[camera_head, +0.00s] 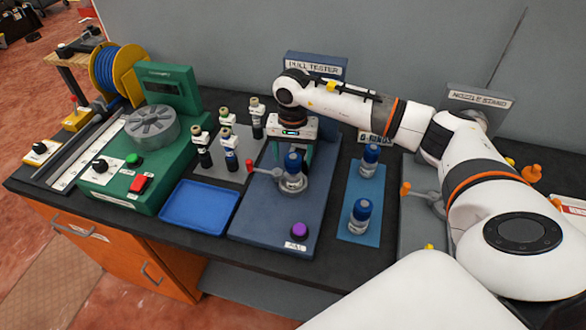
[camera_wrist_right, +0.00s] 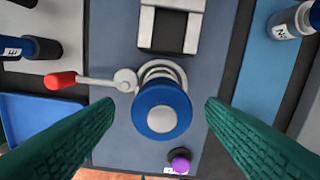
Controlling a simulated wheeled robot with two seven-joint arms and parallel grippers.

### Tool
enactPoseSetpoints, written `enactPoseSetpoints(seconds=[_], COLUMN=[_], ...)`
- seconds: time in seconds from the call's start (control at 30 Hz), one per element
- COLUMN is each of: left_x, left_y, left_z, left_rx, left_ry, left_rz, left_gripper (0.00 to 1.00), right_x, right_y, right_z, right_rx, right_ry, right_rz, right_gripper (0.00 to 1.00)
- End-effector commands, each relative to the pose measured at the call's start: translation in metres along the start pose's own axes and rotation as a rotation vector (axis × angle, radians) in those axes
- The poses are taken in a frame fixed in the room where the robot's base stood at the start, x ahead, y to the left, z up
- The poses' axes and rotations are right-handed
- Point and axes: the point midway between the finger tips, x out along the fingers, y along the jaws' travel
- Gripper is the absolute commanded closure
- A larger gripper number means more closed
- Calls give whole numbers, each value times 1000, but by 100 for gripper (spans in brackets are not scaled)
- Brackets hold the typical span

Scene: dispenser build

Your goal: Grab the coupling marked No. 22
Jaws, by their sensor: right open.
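A coupling with a blue cap (camera_head: 293,163) stands upright in the holder of the pull tester (camera_head: 268,215). My right gripper (camera_head: 291,156) is open above it. In the right wrist view the blue cap (camera_wrist_right: 161,108) lies between the two green fingers, with a gap on both sides. Two more blue-capped couplings stand on a light blue mat (camera_head: 356,237) to the right, one at the back (camera_head: 370,160) and one in front (camera_head: 360,216). No number 22 can be read on any of them. My left gripper is out of view.
A red-tipped lever (camera_wrist_right: 75,80) reaches left from the holder. A purple button (camera_head: 299,230) sits at the tester's front. Several black-and-white fittings (camera_head: 228,140) stand on a grey plate to the left, behind an empty blue tray (camera_head: 199,206). A green machine (camera_head: 150,150) stands farther left.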

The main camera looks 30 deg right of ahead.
Motion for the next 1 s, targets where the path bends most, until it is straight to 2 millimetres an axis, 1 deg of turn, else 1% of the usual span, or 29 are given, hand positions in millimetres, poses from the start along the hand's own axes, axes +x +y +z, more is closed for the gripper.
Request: enactPoseSetpoints(seconds=[0.03, 0.1, 0.23, 0.33, 0.5, 0.53, 0.87, 0.9, 0.93, 1.0], left_x=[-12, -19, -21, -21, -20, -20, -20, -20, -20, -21], left_y=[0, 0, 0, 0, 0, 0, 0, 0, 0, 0], left_z=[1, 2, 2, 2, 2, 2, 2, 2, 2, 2], left_rx=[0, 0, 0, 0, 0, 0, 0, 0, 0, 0], left_ry=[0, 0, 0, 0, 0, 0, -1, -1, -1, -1], left_rz=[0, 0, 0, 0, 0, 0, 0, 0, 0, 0], left_gripper=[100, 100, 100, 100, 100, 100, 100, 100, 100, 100], right_x=[4, 15, 33, 38, 39, 39, 39, 39, 39, 37], right_y=[-2, -2, -1, -1, -1, -1, -1, -1, -1, 0], right_z=[-2, -2, -1, 0, 0, 0, 0, 0, 0, 0], right_rx=[0, -1, 0, 0, -1, -1, 0, 0, 0, 0], right_ry=[6, 6, 3, 2, 1, 1, 1, 1, 1, 0], right_rz=[-4, -4, -1, 0, 0, 0, 1, 1, 1, 3], right_gripper=[35, 35, 35, 35, 35, 37, 91, 97, 100, 100])
